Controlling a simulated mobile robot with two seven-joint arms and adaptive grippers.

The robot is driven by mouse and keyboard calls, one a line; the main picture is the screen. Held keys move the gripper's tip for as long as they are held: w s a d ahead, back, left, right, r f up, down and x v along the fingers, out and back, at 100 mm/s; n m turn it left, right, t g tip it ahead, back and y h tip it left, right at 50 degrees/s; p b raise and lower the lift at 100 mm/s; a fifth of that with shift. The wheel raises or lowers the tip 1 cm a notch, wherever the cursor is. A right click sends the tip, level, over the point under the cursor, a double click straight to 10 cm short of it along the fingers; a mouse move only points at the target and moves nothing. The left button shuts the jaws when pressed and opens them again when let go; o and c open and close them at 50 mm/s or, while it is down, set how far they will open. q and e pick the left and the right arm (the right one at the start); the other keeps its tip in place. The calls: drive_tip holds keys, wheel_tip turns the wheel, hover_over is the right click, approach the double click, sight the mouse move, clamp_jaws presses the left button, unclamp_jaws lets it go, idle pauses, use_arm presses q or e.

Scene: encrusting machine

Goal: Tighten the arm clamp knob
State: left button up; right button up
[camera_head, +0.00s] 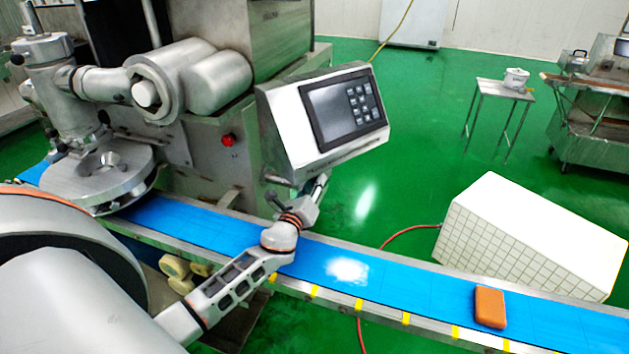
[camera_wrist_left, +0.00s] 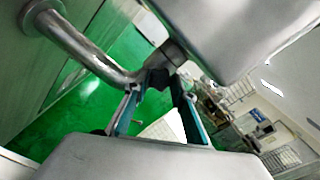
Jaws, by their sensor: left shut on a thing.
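The control panel (camera_head: 322,115) with a screen and keypad hangs out over the belt from the machine's side. My left gripper (camera_head: 300,198) reaches up from the lower left to just under the panel. In the left wrist view, a bent metal support arm (camera_wrist_left: 85,52) ends at a dark clamp knob (camera_wrist_left: 158,78) below the panel's grey underside (camera_wrist_left: 225,30). The fingers of my left gripper (camera_wrist_left: 157,88) are shut on the dark knob from both sides. In the head view the knob is too small and covered to make out clearly. My right gripper is not in view.
The machine body (camera_head: 225,140) with a red button stands behind. A white tiled box (camera_head: 530,235) lies beyond the belt.

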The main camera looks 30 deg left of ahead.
use_arm(q)
drive_tip(key=m+p, duration=0.1)
drive_tip(key=m, duration=0.2)
drive_tip(key=shift+m+p, duration=0.3)
drive_tip(key=shift+m, duration=0.2)
drive_tip(key=shift+a+m+p, duration=0.1)
drive_tip(key=shift+m+p, duration=0.5)
drive_tip(key=shift+m, duration=3.1)
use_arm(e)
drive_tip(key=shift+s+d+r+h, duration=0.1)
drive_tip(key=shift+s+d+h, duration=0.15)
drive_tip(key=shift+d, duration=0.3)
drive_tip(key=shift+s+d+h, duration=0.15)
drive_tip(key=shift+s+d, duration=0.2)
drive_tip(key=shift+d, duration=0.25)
use_arm(q)
drive_tip(key=o, duration=1.1)
